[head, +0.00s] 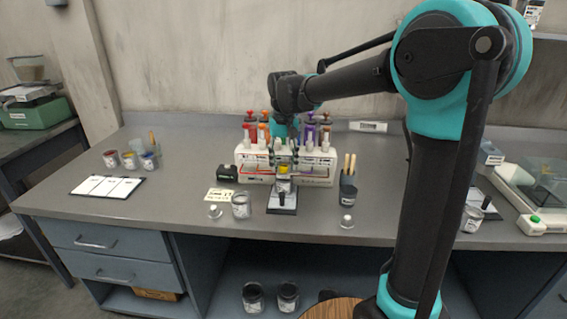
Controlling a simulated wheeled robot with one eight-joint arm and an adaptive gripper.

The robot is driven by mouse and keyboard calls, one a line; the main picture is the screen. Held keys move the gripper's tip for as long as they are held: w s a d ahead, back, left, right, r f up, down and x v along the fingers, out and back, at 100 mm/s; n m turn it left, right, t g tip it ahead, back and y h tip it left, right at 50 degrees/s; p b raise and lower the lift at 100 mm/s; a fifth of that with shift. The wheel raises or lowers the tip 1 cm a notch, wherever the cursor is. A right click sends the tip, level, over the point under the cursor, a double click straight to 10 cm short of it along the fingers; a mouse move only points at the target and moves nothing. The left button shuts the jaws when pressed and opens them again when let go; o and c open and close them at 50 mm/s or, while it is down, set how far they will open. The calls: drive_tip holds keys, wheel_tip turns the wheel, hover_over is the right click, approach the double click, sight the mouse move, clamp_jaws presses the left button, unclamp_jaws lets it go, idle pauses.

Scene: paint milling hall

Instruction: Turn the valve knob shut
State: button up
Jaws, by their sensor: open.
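A white dispenser rack (318,178) with several coloured tubes in a row stands at the back middle of the bench. My arm reaches over it from the right, and my gripper (284,158) points down in front of the rack's middle. Its dark fingers are apart and nothing shows held between them. A small yellow part (284,169) shows just below the fingers, at the rack's front. I cannot tell whether it is the valve knob, or whether the fingers touch it. The gripper hides part of the rack's middle.
A small dark stand (282,208) is below the gripper, with a glass jar (241,206) to its left. A dark cup with wooden sticks (348,190) stands right of the rack. A clipboard (107,186) and paint pots lie left. Front bench (150,208) is mostly clear.

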sight(283, 166)
wheel_tip(283, 166, up, 12)
idle(0.5)
